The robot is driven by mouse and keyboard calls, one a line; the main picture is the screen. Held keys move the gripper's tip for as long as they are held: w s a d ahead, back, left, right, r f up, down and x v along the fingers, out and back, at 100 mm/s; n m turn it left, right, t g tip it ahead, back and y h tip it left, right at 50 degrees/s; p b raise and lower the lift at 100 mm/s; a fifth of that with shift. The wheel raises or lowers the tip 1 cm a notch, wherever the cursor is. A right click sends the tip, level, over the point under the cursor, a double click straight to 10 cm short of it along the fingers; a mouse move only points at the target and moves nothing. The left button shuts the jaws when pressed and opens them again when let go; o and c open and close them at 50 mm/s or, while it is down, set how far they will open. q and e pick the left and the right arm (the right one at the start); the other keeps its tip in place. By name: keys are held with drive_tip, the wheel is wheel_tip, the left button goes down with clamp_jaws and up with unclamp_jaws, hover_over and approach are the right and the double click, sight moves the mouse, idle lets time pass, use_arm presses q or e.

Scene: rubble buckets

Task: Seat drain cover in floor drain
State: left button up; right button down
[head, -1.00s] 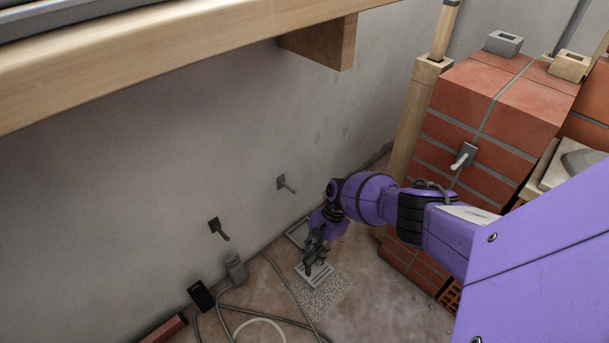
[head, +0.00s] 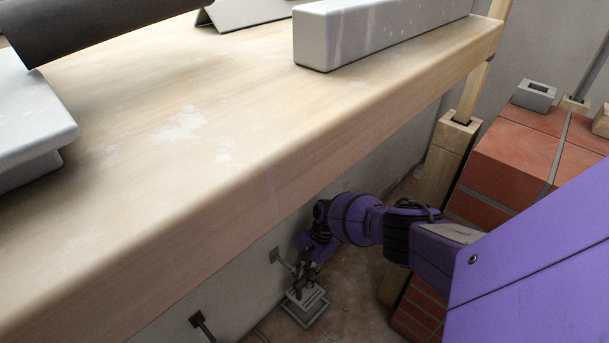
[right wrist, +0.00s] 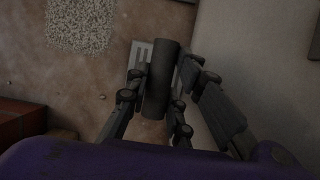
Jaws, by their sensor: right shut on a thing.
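The drain cover is a pale grey slotted square plate (head: 305,308), low in the head view beside the wall. It also shows in the right wrist view (right wrist: 139,56), with a dark round handle (right wrist: 160,80) standing up from it. My right gripper (head: 299,288) is above the plate, and its fingers (right wrist: 158,90) are shut on the handle. The floor drain is not clearly distinguishable from the plate in the head view; the gripper and plate hide that spot. I cannot tell whether the plate touches the drain. My left gripper is not in view.
A wooden shelf (head: 250,150) crosses above the work spot and hides much of the wall. Wall pegs (head: 200,325) stick out nearby. A brick pier (head: 510,165) and wooden post (head: 446,165) stand right. A gravel patch (right wrist: 80,25) lies on the floor.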

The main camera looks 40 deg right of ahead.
drive_tip(key=shift+r, duration=0.1)
drive_tip(key=shift+a, duration=0.1)
wheel_tip(320, 180, down, 3)
drive_tip(key=shift+s+f+b, duration=0.1)
drive_tip(key=shift+b, duration=1.05)
drive_tip(key=shift+f+b, duration=0.35)
drive_tip(key=shift+b, duration=0.05)
drive_tip(key=shift+f+b, duration=0.55)
drive_tip(key=shift+b, duration=0.1)
drive_tip(key=shift+f, duration=0.15)
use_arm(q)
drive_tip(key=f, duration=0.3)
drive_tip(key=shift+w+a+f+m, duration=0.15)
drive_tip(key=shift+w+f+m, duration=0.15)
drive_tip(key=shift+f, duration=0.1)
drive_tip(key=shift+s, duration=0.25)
